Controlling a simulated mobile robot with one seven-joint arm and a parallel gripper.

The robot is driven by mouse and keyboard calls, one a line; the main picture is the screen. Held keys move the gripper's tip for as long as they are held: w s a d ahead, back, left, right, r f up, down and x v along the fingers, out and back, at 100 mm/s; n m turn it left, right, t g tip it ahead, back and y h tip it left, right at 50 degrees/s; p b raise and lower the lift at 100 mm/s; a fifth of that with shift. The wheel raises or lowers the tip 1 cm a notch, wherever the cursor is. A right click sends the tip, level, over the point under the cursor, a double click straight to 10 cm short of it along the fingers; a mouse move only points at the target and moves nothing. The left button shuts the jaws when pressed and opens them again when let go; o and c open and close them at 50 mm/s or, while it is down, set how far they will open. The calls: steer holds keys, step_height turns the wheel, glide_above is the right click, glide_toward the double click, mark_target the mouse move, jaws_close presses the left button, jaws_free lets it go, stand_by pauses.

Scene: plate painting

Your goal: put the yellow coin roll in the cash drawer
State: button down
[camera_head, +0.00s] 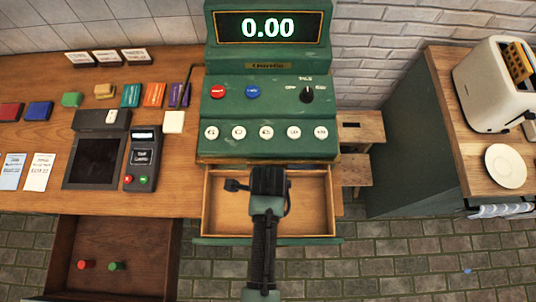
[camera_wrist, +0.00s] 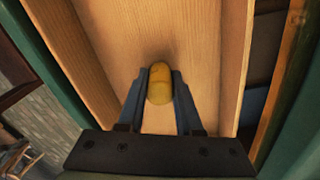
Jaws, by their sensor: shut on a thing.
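The yellow coin roll (camera_wrist: 160,86) is between the two fingers of my gripper (camera_wrist: 160,90) in the wrist view. My gripper is shut on it. The cash drawer (camera_head: 308,205) is open below the green cash register, with a bare light-wood floor. In the head view my gripper (camera_head: 268,180) is over the drawer and hides the coin roll. In the wrist view the roll is over the drawer floor (camera_wrist: 205,40); whether it touches the wood I cannot tell.
The green register (camera_head: 268,90) stands right behind the drawer. An open brown drawer (camera_head: 115,240) at lower left holds a red and a green piece. A card terminal (camera_head: 142,160) and a dark screen (camera_head: 95,160) are on the counter. A toaster (camera_head: 497,80) stands at right.

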steer(key=shift+f, duration=0.1)
steer(key=c, duration=0.6)
jaws_free()
